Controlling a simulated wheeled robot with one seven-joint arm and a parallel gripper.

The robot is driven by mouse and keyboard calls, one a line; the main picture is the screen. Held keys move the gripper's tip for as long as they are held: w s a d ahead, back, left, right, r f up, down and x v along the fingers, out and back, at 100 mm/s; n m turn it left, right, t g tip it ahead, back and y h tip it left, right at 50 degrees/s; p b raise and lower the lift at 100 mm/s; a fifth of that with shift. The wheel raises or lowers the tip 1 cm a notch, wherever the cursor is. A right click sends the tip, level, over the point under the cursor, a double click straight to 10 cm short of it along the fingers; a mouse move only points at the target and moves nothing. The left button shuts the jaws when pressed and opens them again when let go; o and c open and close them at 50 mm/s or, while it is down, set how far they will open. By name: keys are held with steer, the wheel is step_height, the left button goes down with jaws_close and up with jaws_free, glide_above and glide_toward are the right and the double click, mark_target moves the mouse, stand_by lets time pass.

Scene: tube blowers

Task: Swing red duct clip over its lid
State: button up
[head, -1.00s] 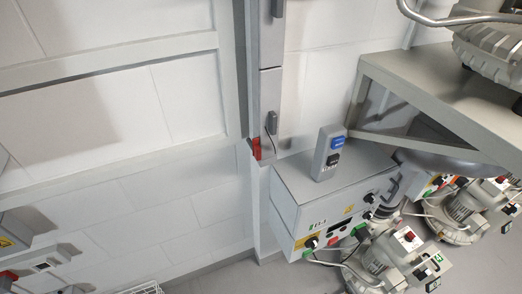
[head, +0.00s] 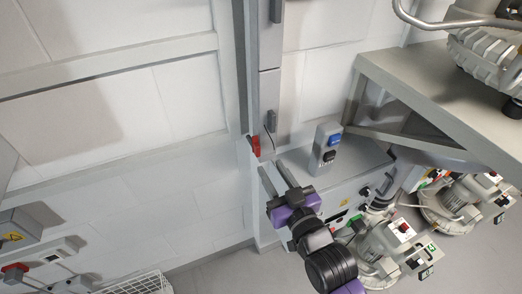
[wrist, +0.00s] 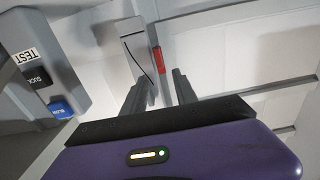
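The red duct clip (head: 255,145) sits at the lower end of the vertical grey duct (head: 269,95) on the wall; it looks small. It also shows in the wrist view (wrist: 158,61), ahead of the fingertips, close to their gap. I cannot tell for sure which part is its lid. My gripper (head: 271,166) is just below the clip in the head view, with its two fingers apart and nothing between them. In the wrist view my gripper (wrist: 160,78) is also open; I see no contact with the clip.
A grey switch box (head: 325,150) with blue and black buttons stands right of my gripper on a grey cabinet (head: 350,165). A thin cable hangs beside the clip. A shelf (head: 440,85) with a blower juts out at right. The wall left of the duct is mostly clear.

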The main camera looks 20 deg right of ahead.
mark_target(259, 148)
steer(key=w+p, duration=0.1)
steer(key=w, duration=0.6)
steer(key=shift+w, duration=0.3)
jaws_close()
